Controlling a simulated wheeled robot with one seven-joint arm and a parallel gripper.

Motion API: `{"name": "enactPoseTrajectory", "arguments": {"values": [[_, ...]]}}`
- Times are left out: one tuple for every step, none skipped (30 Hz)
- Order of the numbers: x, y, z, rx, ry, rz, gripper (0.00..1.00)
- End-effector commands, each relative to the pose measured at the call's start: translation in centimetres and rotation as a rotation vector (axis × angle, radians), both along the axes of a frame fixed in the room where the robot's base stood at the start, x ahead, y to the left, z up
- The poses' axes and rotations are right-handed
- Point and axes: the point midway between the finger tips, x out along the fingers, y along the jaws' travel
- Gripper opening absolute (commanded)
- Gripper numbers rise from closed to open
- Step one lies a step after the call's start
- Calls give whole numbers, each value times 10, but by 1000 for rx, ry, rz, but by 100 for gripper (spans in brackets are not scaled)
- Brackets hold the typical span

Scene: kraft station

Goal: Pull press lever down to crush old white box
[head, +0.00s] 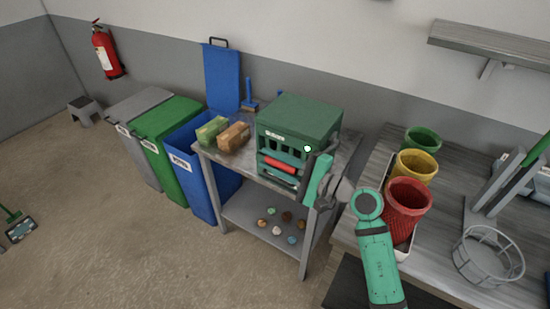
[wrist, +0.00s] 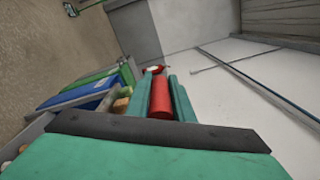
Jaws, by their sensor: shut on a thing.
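The press is a dark green box-shaped machine (head: 300,115) on a grey metal table, with dark openings in its front. Its lever has a red cylindrical grip (head: 278,167), held across the front of the press, below the openings. My gripper (head: 276,168) is shut on this red grip, with one teal finger on either side. In the wrist view the red grip (wrist: 161,97) lies between the two fingers (wrist: 161,95). I cannot make out a white box in either view; the inside of the press is too dark to tell.
A green box (head: 211,130) and a brown box (head: 233,137) lie left of the press. Several small round items lie on the lower shelf (head: 258,212). Grey, green and blue bins (head: 190,160) stand left. Green, yellow and red baskets (head: 407,200) stand on the right table, close to my arm.

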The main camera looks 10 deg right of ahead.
Motion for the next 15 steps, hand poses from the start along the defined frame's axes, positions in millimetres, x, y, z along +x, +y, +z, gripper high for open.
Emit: {"name": "enactPoseTrajectory", "arguments": {"values": [[0,2,-10,-3,19,7,0],[0,2,-10,-4,19,8,0],[0,3,-10,-3,20,9,0],[0,3,-11,-3,20,9,0],[0,3,-11,-3,21,9,0],[0,3,-11,-3,21,10,0],[0,4,-11,-3,21,10,0],[1,4,-12,-2,22,10,0],[1,4,-11,-2,22,10,31],[1,4,-11,-3,21,10,38],[1,4,-11,-2,21,10,39],[1,4,-10,-3,20,11,39],[1,4,-10,-3,20,11,39],[1,5,-10,-4,19,11,39],[1,5,-9,-3,17,11,39]]}}
